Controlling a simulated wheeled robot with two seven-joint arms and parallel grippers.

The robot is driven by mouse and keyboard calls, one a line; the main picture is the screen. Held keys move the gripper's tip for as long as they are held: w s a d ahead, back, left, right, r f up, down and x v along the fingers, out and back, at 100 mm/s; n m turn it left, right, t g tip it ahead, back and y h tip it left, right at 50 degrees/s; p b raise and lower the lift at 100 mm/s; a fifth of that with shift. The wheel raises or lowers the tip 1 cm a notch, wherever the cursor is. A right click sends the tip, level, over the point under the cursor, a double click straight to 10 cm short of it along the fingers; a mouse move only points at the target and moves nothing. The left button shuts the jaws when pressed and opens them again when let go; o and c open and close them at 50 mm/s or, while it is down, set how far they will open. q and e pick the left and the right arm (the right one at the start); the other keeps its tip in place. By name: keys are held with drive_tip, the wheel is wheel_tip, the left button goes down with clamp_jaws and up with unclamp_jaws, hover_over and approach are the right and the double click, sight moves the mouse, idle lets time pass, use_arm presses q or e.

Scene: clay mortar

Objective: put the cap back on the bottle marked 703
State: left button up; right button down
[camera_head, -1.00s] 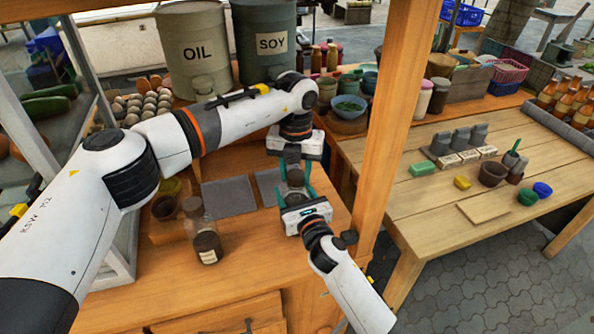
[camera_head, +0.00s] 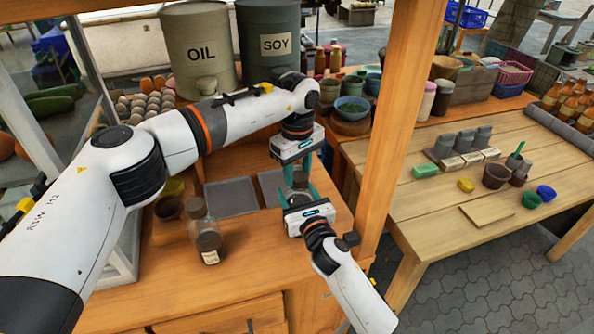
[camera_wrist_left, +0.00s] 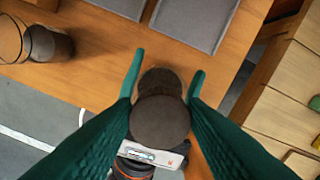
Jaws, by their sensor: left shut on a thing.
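My left gripper (camera_head: 300,174) points down over the wooden counter. In the left wrist view, its green fingers (camera_wrist_left: 163,78) flank a dark brown round disc (camera_wrist_left: 160,122) that looks like the cap, and they are shut on it. A second dark rounded shape (camera_wrist_left: 160,80), probably a bottle, shows just beyond the disc; I cannot tell whether they touch. My right gripper (camera_head: 299,190) faces it from the front, its fingers either side of the dark thing; its grip is unclear. A clear glass bottle (camera_head: 208,242) with dark contents and a pale label stands to the left; no number is readable.
Two grey mats (camera_head: 231,197) lie behind the grippers. A small brown pot (camera_head: 168,208) stands left of the glass bottle. A wooden post (camera_head: 392,125) rises close on the right. Bare counter lies in front of the bottle.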

use_arm(q)
drive_tip(key=m, duration=0.6)
drive_tip(key=shift+w+d+m, duration=0.1)
drive_tip(key=shift+d+m, duration=0.05)
drive_tip(key=shift+m, duration=0.25)
drive_tip(key=m, duration=0.6)
drive_tip(key=shift+d, duration=0.1)
drive_tip(key=o, duration=1)
drive_tip(key=shift+r, duration=0.1)
wheel_tip(320, 180, up, 12)
drive_tip(key=shift+f, duration=0.1)
use_arm(e)
drive_tip(key=shift+c, duration=1.4)
unclamp_jaws()
